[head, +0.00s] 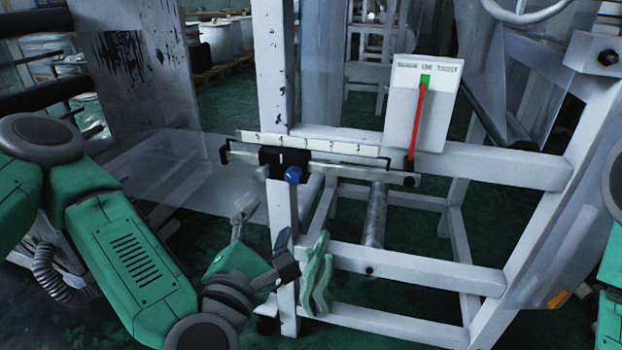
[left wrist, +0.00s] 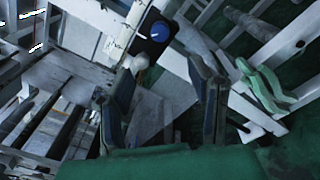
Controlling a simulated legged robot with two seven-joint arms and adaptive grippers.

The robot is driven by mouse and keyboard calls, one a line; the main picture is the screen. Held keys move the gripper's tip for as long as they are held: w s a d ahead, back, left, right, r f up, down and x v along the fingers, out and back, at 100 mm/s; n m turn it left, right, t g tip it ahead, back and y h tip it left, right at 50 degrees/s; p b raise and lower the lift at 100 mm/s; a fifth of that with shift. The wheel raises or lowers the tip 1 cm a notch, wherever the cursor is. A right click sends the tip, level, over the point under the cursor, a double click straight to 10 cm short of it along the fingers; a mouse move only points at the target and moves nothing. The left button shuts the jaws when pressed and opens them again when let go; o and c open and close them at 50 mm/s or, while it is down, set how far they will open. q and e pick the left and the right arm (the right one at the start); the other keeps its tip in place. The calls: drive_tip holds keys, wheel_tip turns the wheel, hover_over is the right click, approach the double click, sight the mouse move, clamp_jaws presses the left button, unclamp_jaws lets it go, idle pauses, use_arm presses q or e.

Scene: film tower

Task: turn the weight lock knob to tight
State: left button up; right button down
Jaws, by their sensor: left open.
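The weight lock knob (head: 292,175) is a small round blue knob on the front of a black sliding block (head: 270,158). The block sits on a horizontal metal bar below a white numbered scale (head: 330,146). In the left wrist view the knob (left wrist: 157,31) shows near the top with a pale mark on its face; how tight it is cannot be read. My left gripper (head: 263,230) is open and empty, below and slightly left of the knob, apart from it. In the left wrist view its fingers (left wrist: 165,75) stand spread, with the knob beyond them. My right gripper is out of view.
A white panel (head: 420,100) with a red pointer (head: 417,122) at a green mark stands right of the scale. Pale grey frame beams (head: 430,270) surround the bar. A pale green bracket-like piece (head: 318,275) hangs close to the right of my left gripper. A translucent sheet (head: 185,170) lies left.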

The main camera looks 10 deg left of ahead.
sight(291, 179)
use_arm(q)
drive_tip(key=w+b, duration=0.6)
drive_tip(key=w, duration=0.6)
drive_tip(key=shift+w+d, duration=0.1)
drive_tip(key=shift+w, duration=0.1)
drive_tip(key=shift+w+d, duration=0.15)
drive_tip(key=shift+w, duration=0.45)
drive_tip(key=c, duration=0.3)
clamp_jaws()
